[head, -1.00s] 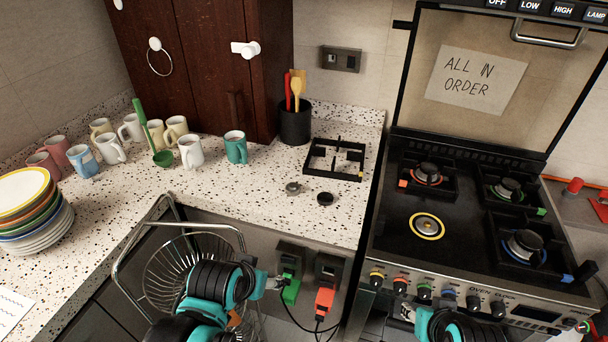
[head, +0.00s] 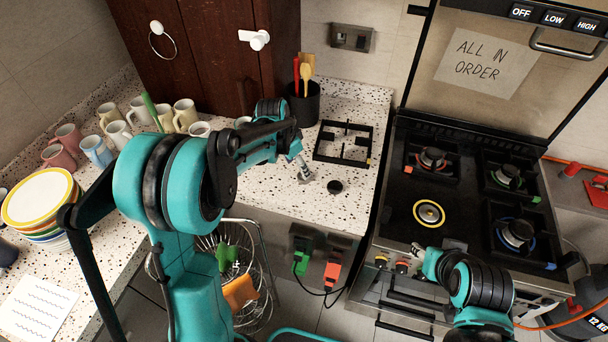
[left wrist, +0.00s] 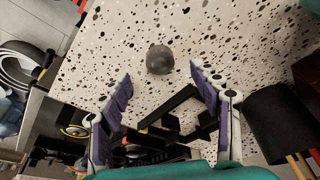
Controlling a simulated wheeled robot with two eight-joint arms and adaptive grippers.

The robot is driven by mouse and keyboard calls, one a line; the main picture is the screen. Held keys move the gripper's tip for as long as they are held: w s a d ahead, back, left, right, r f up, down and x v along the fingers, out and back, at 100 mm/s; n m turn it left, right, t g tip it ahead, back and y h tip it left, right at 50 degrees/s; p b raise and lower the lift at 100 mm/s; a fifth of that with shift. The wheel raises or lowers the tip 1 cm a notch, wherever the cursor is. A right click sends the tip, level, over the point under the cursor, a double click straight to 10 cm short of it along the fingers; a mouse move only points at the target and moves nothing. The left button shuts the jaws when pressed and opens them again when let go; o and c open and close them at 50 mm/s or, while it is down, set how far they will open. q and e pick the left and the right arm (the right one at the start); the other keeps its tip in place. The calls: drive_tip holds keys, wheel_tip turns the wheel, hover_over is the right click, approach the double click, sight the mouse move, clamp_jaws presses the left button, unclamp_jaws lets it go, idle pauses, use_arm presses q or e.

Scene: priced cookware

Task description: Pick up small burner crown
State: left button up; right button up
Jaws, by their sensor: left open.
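My left gripper (head: 304,172) reaches down over the speckled counter, left of a small round black cap (head: 334,187). It covers the spot where the small grey burner crown lay, so I cannot make out the crown in the head view. In the left wrist view the fingers (left wrist: 160,84) are spread with nothing between them. A dark grey round piece (left wrist: 159,59) lies on the counter just beyond the fingertips; I cannot tell whether it is the crown or the cap. My right gripper (head: 418,256) is at the stove's front edge by the knobs, its jaws unclear.
A square black grate (head: 343,142) lies behind the cap. A black utensil holder (head: 303,106) stands farther back, and also shows in the left wrist view (left wrist: 282,120). Several mugs (head: 97,150) and stacked plates (head: 40,197) are on the left. The stove (head: 450,215) is right.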

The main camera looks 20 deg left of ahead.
use_arm(q)
drive_tip(key=b+x, duration=0.2)
drive_tip(key=x, duration=0.3)
drive_tip(key=shift+w+d+f, duration=0.2)
drive_tip(key=shift+f, duration=0.05)
drive_tip(key=shift+w+f, duration=0.15)
drive_tip(key=shift+f, duration=0.25)
drive_tip(key=shift+r, duration=0.1)
drive_tip(key=c, duration=1.3)
